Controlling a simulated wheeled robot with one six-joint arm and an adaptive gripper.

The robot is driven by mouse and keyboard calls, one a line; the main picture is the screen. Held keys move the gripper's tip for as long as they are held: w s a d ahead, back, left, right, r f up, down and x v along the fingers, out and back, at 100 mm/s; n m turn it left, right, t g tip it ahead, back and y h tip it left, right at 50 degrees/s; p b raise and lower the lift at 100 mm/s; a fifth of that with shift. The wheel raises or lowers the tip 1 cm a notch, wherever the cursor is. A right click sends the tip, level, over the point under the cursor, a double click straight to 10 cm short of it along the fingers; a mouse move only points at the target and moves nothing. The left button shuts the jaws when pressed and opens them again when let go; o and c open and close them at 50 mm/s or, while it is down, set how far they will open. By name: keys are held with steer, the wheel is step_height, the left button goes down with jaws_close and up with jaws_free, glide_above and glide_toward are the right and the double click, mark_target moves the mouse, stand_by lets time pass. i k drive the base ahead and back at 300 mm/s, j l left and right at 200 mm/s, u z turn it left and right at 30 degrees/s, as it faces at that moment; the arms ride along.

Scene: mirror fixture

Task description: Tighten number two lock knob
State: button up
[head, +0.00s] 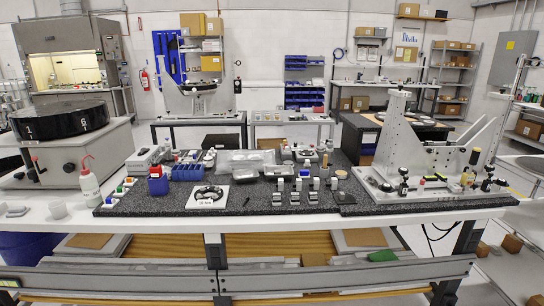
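A pale grey fixture (402,140) with an upright plate and a slanted arm stands at the right of the bench. Several small dark knobs are on its base, among them a black knob (403,172) at the front left and a taller black knob (475,156) at the right. Another dark knob (488,170) is at the right end. Number marks are too small to read, so I cannot tell which is number two or how tight any knob is. My gripper is not in view.
A dark speckled mat (255,205) covers much of the bench. A white card with a black ring (208,196), blue bins (187,172), several small blocks and clear packs lie left of the fixture. A wash bottle (89,180) stands at the left.

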mark_target(501, 182)
steer(key=z, duration=0.75)
steer(key=i+l+u, duration=0.15)
steer(key=i+l, duration=0.9)
steer(key=i, duration=0.15)
